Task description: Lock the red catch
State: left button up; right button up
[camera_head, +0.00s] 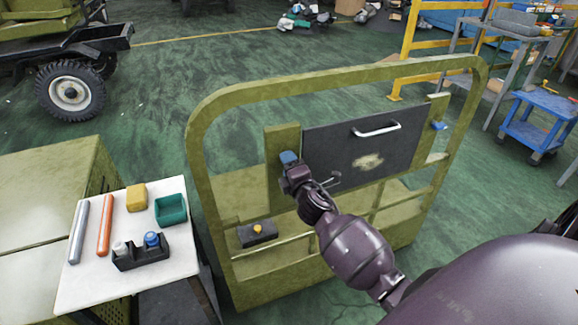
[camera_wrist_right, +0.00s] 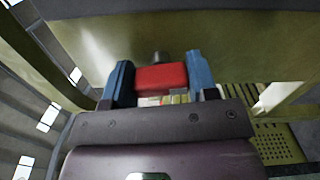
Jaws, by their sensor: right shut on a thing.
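The red catch (camera_wrist_right: 160,77) shows in the right wrist view as a red block between the two blue fingers of my right gripper. My right gripper (camera_head: 289,158) is shut on it, at the left edge of a dark panel (camera_head: 345,150) in an olive frame. In the head view the gripper hides the red catch. A small dark stub shows behind the red block in the wrist view. Whether the catch is locked cannot be told. My left gripper is in neither view.
The olive frame (camera_head: 205,200) stands upright around the panel, which has a pale handle (camera_head: 377,129). A blue catch (camera_head: 439,126) is at the panel's right. A white-topped table (camera_head: 88,284) with a yellow block, teal bin and tubes stands left. A blue cart (camera_head: 545,119) is far right.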

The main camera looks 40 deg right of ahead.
jog(key=shift+m, duration=0.9)
jog(key=o, duration=0.9)
jog(key=v, duration=1.1)
jog(key=shift+f, duration=0.1)
